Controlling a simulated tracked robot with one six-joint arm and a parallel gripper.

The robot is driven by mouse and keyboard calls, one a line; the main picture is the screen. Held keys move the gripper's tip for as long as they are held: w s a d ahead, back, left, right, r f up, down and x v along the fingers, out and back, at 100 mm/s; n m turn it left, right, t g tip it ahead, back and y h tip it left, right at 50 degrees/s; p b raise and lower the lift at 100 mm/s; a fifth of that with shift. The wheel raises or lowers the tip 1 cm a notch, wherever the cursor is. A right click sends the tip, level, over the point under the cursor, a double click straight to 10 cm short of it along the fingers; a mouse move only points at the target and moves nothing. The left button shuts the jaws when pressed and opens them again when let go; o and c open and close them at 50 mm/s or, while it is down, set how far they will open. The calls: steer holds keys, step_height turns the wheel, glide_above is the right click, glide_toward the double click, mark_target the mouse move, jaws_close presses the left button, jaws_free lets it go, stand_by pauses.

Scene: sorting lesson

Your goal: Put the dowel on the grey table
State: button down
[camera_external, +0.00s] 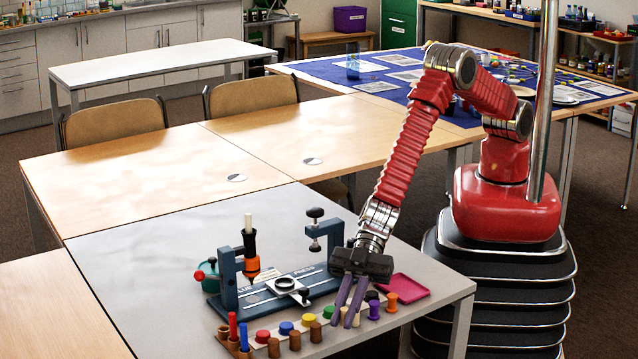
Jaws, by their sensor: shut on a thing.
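The grey table (130,270) is in the foreground, with a bare top on its left side. My gripper (347,318) points down over its front right part, among small coloured pieces. Its two purplish fingers are shut on a small pale thing, seemingly the dowel (349,314), which is mostly hidden between the fingertips. I cannot tell whether the dowel touches the table.
A blue clamp device (228,280) with an orange and black tool (250,255) stands left of my gripper. Several coloured and brown pegs (295,341) line the front. A pink tray (405,289) lies right. The table's back left is clear.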

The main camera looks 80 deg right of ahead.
mark_target(344, 339)
steer(key=shift+f, duration=1.9)
steer(key=shift+f, duration=0.1)
steer(key=c, duration=1.8)
jaws_free()
steer(key=shift+o, duration=0.2)
steer(key=shift+v, duration=0.85)
steer(key=v, duration=1)
steer(key=shift+d, duration=0.15)
steer(key=shift+r, duration=0.25)
